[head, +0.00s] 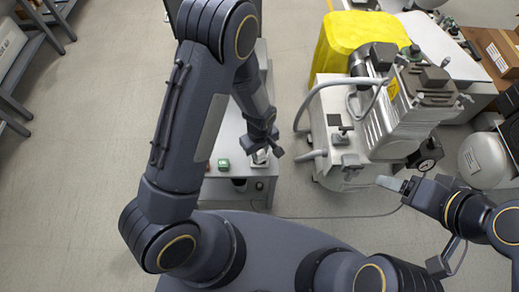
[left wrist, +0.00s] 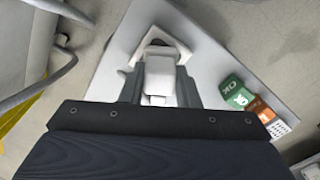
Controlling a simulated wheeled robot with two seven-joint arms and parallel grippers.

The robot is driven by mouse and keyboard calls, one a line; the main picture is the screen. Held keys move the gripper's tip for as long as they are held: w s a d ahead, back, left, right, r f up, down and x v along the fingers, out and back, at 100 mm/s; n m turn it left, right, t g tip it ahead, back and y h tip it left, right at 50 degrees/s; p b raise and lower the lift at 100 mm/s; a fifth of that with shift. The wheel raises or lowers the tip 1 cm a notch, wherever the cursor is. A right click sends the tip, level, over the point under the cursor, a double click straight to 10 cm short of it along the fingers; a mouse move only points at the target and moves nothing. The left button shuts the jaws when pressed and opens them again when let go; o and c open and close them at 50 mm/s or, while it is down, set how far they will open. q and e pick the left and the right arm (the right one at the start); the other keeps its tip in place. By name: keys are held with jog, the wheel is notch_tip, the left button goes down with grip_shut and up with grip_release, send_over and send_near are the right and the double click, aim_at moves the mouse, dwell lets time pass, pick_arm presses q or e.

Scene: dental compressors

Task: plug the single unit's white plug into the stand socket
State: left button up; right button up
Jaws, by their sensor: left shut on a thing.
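My left gripper (head: 264,156) is over the pale top of the stand (head: 229,140), near its right edge. In the left wrist view, my left gripper (left wrist: 159,88) has its dark fingers on both sides of the white plug (left wrist: 160,76), shut on it. The plug's front end is at a white raised frame with a dark opening, seemingly the stand socket (left wrist: 172,37). I cannot tell whether the plug is in the opening or just above it. In the head view the arm and fingers mostly hide the plug. My right gripper (head: 393,184) is apart from the stand, near the compressor; its jaws are unclear.
A compressor unit (head: 343,110) with grey hoses stands right of the stand, with a yellow cover (head: 350,38) behind it. A green block (head: 223,164) sits on the stand, and coloured blocks (left wrist: 237,92) show in the left wrist view. A thin cable (head: 340,217) crosses the floor.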

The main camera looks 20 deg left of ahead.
pick_arm(q)
jog(key=shift+f, duration=0.2)
dwell(0.4)
jog(key=o, duration=1.6)
jog(key=shift+c, duration=0.2)
jog(key=shift+r+p, duration=2.4)
jog(key=shift+r, duration=1.15)
